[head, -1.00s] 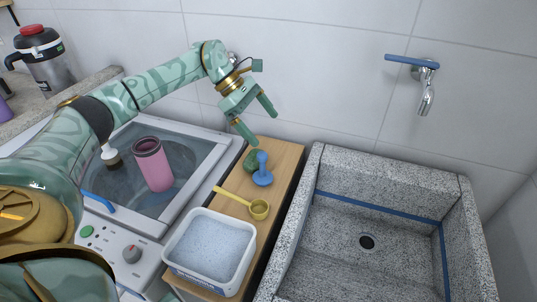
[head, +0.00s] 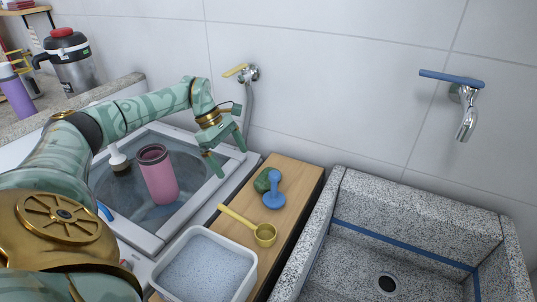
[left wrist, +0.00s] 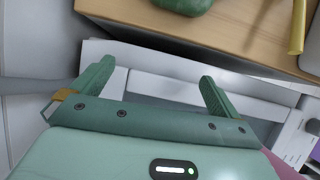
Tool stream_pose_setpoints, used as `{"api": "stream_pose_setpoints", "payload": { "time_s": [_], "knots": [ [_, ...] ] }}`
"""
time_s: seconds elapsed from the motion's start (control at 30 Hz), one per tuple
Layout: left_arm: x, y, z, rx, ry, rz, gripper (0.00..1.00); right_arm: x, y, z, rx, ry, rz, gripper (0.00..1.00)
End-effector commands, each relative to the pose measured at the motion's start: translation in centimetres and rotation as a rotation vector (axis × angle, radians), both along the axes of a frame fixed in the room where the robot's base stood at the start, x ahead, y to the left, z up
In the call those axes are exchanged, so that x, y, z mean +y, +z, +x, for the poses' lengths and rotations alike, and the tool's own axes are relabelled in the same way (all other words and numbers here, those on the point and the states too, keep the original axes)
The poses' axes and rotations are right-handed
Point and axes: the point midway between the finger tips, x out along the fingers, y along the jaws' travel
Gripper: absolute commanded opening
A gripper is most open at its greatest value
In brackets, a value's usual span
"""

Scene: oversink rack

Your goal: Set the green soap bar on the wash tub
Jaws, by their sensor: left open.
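The green soap bar (head: 263,181) lies on a wooden board, close behind a blue knobbed object. Part of it shows at the top edge of the left wrist view (left wrist: 185,4). The speckled stone wash tub (head: 420,232), with a blue stripe and a drain, is at the right, beyond the board. My left gripper (head: 231,162) is open and empty. It is left of the soap bar and apart from it, over the washer's rear right edge. Its two spread fingers (left wrist: 157,78) show in the left wrist view. My right gripper is not in view.
The wooden board (head: 290,205) also carries a blue knobbed object (head: 275,192), a yellow scoop (head: 262,233) and a white container of pale powder (head: 207,268). A pink tumbler (head: 158,175) stands on the washer lid. A tap (head: 466,110) overhangs the stone tub.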

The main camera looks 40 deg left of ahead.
Motion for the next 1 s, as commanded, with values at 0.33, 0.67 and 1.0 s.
{"api": "stream_pose_setpoints", "payload": {
  "time_s": [0.33, 0.67, 1.0],
  "knots": [
    [-4.2, -0.9, 0.8, 0.028, -0.034, 0.043, 1.00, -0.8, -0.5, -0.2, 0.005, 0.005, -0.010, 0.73],
    [-7.8, -0.9, 2.0, 0.028, -0.033, 0.043, 1.00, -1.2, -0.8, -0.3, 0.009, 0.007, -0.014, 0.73],
    [-10.9, -2.1, 3.0, 0.031, -0.029, 0.043, 1.00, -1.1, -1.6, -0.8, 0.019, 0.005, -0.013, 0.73]
  ]
}}
